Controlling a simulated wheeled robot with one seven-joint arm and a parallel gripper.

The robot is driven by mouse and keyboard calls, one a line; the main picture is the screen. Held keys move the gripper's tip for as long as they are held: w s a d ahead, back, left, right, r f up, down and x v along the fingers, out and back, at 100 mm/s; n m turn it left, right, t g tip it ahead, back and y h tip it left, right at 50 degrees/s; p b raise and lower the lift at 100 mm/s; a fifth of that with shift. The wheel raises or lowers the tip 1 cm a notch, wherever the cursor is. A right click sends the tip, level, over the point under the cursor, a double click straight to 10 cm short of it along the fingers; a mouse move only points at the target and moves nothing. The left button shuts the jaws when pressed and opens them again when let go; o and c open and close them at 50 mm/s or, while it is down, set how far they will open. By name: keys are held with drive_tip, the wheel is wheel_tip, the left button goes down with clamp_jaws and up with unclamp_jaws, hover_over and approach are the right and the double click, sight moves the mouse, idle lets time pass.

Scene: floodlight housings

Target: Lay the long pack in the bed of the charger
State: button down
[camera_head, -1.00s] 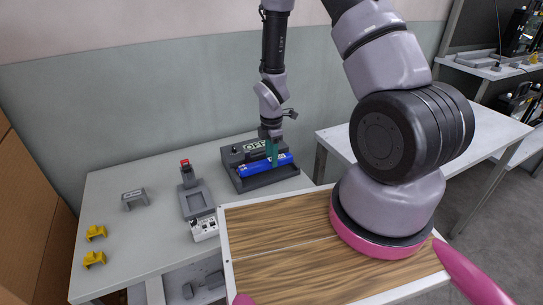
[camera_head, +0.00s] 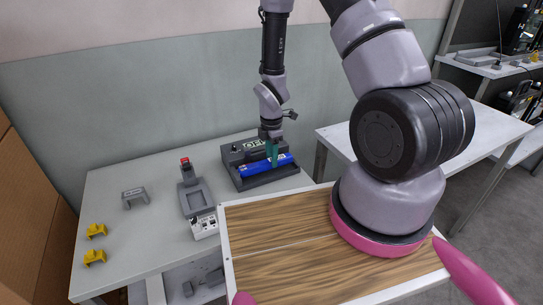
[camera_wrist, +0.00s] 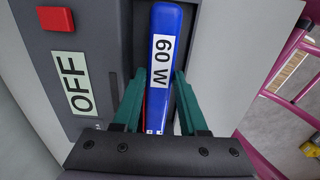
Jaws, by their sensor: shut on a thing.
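The long pack is a blue bar (camera_head: 263,167) with a white "60 W" label, which also shows in the wrist view (camera_wrist: 163,40). It lies at the dark grey charger (camera_head: 268,184), lengthwise along the bed; I cannot tell whether it rests fully on the bed floor. The charger's face has an "OFF" sign (camera_wrist: 81,82) and a red block (camera_wrist: 55,19) in the wrist view. My gripper (camera_head: 273,163) comes from above with green fingers on both sides of the pack, and in the wrist view (camera_wrist: 160,95) it is shut on it. The pack's near end is partly hidden by my gripper.
A grey device with a red knob (camera_head: 186,162) stands left of the charger. A small grey bracket (camera_head: 134,197) and two yellow clips (camera_head: 95,230) lie farther left on the grey table (camera_head: 150,240). My wood-topped base fills the front.

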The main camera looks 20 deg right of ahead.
drive_tip(key=shift+f, duration=1)
idle(0.4)
drive_tip(key=shift+c, duration=1.8)
unclamp_jaws()
drive_tip(key=shift+r, duration=0.1)
